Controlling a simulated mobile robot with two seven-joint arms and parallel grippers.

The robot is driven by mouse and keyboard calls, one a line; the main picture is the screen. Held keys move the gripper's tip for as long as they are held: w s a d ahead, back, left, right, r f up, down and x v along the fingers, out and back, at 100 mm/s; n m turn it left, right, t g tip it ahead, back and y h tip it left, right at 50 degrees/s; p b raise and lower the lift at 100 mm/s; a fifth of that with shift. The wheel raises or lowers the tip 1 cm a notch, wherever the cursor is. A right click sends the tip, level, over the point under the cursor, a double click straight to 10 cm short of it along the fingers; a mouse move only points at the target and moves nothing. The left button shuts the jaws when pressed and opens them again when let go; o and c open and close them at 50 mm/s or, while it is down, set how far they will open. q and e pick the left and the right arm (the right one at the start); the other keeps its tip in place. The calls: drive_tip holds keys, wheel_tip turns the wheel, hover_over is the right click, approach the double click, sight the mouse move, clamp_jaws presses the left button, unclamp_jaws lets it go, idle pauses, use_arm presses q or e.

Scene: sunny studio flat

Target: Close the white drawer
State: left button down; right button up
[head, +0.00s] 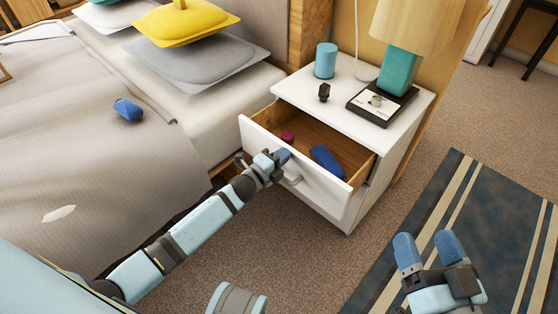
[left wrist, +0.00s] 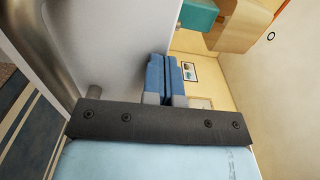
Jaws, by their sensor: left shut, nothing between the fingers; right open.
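The white drawer (head: 326,188) of the white nightstand (head: 337,90) is pulled open in the head view, showing its wooden inside. Its pale handle (head: 292,182) is on the front panel, partly behind my left gripper. My left gripper (head: 282,156) is at the drawer front; its fingers are shut and empty. In the left wrist view its blue fingers (left wrist: 165,75) are together beside a pale panel, with a grey curved bar (left wrist: 50,45) at the left. I cannot tell whether the fingers touch the front. My right gripper (head: 428,248) is open and empty, low at the right.
A blue object (head: 327,160) and a dark pink object (head: 288,137) lie in the drawer. A teal cup (head: 326,60), a small black item (head: 324,92) and a lamp (head: 399,72) stand on the nightstand. The bed (head: 105,165) borders it at left; carpet is free in front.

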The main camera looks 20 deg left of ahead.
use_arm(q)
drive_tip(key=b+x, duration=0.2)
drive_tip(key=x, duration=1)
drive_tip(key=shift+w, duration=0.15)
use_arm(e)
drive_tip(key=shift+n+g, duration=0.3)
drive_tip(key=shift+g, duration=0.5)
drive_tip(key=shift+w+f, duration=0.1)
drive_tip(key=shift+f, duration=1.95)
drive_tip(key=shift+a+r, duration=0.1)
drive_tip(key=shift+r, duration=0.05)
